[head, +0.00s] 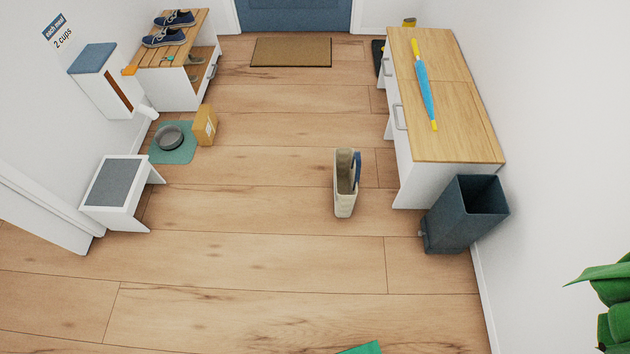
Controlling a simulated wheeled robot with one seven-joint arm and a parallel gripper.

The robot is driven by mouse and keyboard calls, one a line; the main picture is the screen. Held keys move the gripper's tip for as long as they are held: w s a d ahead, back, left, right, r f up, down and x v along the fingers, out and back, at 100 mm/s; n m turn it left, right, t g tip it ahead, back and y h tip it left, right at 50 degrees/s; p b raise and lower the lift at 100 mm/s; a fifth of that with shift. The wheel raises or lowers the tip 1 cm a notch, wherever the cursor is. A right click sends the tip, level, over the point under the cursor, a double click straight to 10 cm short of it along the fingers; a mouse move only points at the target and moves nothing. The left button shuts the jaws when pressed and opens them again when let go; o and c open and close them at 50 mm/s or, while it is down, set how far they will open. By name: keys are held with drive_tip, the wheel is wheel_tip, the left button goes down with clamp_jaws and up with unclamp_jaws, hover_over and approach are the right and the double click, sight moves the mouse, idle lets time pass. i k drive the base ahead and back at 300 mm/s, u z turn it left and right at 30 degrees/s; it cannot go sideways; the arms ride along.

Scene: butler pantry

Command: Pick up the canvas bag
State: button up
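The canvas bag (344,197) stands upright on the wooden floor, right of the middle of the head view. It is beige and open at the top, with a dark blue strap or handle on its right side. Nothing touches it, and bare floor surrounds it. My gripper does not show in this view.
A wood-topped cabinet (440,100) and a dark bin (459,222) stand right of the bag. A white step stool (113,219), a bowl on a green mat (158,152) and a cardboard box (204,126) are at left. A green item (363,348) lies at the bottom edge.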

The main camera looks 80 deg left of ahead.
sight(348, 163)
drive_tip(key=u, duration=2.15)
